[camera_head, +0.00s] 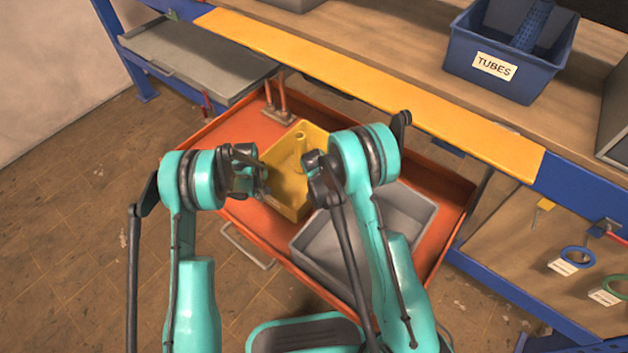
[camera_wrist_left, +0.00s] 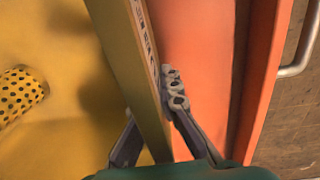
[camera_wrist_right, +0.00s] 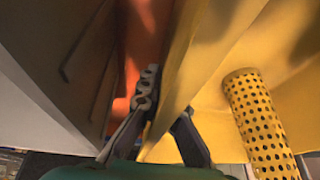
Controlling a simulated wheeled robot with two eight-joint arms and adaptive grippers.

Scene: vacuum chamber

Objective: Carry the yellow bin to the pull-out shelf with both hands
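The yellow bin (camera_head: 283,200) sits in an orange tray (camera_head: 227,122), and a yellow perforated tube (camera_wrist_right: 262,125) is inside it. My left gripper (camera_head: 262,180) is at the bin's left wall (camera_wrist_left: 137,65), one finger inside and one outside, and looks shut on it. My right gripper (camera_head: 312,178) is at the opposite wall (camera_wrist_right: 185,65) with its fingers on both sides, and also looks shut on it. The inner fingertips are hidden behind the walls. A grey shelf (camera_head: 190,55) with a front handle sticks out from the blue bench frame at upper left.
A grey bin (camera_head: 405,212) stands in the orange tray to the right of the yellow one, partly behind my right arm. A workbench (camera_head: 370,45) with an orange-yellow front edge runs behind, carrying a blue TUBES bin (camera_head: 510,75). The floor at left is clear.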

